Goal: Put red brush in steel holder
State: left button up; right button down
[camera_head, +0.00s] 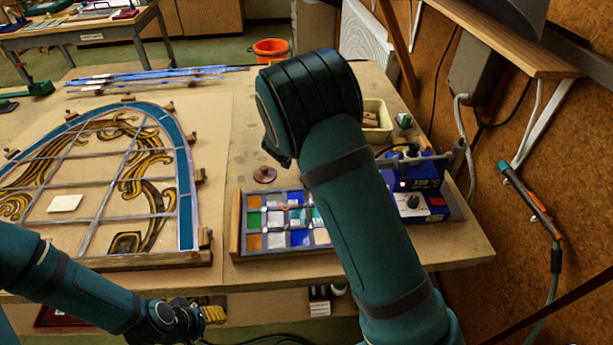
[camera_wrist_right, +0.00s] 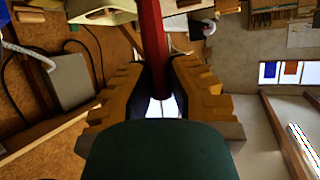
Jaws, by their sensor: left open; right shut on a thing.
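The red brush (camera_wrist_right: 152,35) shows in the right wrist view as a long red shaft running up from between the fingers. My right gripper (camera_wrist_right: 158,82) is shut on it. The brush's tip is not clear there. In the head view my right arm's dark bulk hides the right gripper and the brush. My left gripper (camera_head: 212,314) is open and empty at the lower left, low by the bench's front edge and apart from the brush. I cannot make out the steel holder for certain in either view.
A leaded arched panel (camera_head: 62,204) lies on the bench left. A wooden-edged tray (camera_head: 235,225) of coloured glass sits in front of my right arm. A blue soldering station (camera_head: 432,205) and a cream bin (camera_head: 380,108) stand right. An orange bucket (camera_head: 271,48) is behind.

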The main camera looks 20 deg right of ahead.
jog(key=f, duration=0.3)
jog(key=f+b, duration=0.1)
jog(key=f, duration=0.1)
jog(key=shift+w+d+f, duration=0.1)
jog(key=shift+w+d, duration=0.1)
jog(key=shift+d, duration=0.05)
notch_tip(320, 180, down, 4)
jog(key=shift+f, duration=0.35)
jog(key=shift+b, duration=0.3)
jog(key=c, duration=1.1)
grip_release()
jog(key=shift+f, duration=0.1)
